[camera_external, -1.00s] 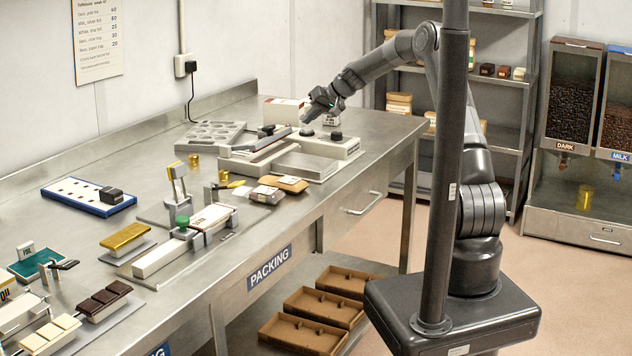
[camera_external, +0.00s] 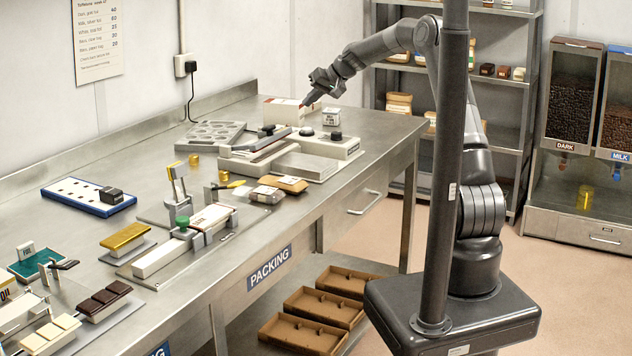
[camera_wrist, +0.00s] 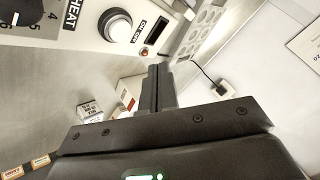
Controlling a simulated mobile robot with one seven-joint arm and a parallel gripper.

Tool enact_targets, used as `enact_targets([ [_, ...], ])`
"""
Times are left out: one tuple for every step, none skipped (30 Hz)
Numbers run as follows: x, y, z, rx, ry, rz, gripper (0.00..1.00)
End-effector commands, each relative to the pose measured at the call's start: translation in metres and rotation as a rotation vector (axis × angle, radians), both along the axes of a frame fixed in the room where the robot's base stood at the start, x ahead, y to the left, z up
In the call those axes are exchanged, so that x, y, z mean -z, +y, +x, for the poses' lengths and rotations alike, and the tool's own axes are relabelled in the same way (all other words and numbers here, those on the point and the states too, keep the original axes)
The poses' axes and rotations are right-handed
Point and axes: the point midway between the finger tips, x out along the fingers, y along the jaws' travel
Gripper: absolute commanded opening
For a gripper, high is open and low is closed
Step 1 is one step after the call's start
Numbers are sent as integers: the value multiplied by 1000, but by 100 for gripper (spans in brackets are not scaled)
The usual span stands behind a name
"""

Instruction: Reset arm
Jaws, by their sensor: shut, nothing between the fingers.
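My gripper (camera_external: 307,101) is shut and empty in the air above the back of the heat-sealing machine (camera_external: 312,165) on the steel bench. In the wrist view the shut fingers (camera_wrist: 157,85) point toward the machine's panel and the wall. The panel shows a dial marked HEAT (camera_wrist: 22,10), a round white button (camera_wrist: 115,25) marked ON OFF and a small red light (camera_wrist: 144,52). My gripper does not touch the machine in the outside view.
A white carton (camera_external: 283,111) and a small white box (camera_external: 331,117) stand behind the machine. A grey mould tray (camera_external: 212,134) lies to its left. Wrapped packs (camera_external: 267,194) lie in front. A shelf rack (camera_external: 500,95) stands behind my arm.

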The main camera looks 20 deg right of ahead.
Motion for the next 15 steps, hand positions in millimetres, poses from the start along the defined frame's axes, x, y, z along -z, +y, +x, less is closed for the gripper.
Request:
enact_targets([
  [-7,0,-8,-3,-3,-14,0],
  [-11,0,-13,-5,-4,-24,0],
  [-18,-1,-22,-9,-4,-41,0],
  [-23,-2,-30,-10,-3,-56,0],
  [-28,-3,-39,-12,-1,-71,0],
  [-35,-6,-52,-14,0,-94,0],
  [-40,-8,-61,-13,1,-111,0],
  [-46,-10,-71,-12,1,-128,0],
  [-52,-13,-85,-11,3,-149,0],
  [-56,-16,-95,-10,5,-166,0],
  [-60,-19,-105,-8,6,-182,0],
  [-66,-22,-119,-5,9,-202,0],
  [-70,-25,-129,-3,9,-218,0],
  [-74,-28,-140,0,9,-233,0],
  [-78,-32,-153,6,11,-252,0],
])
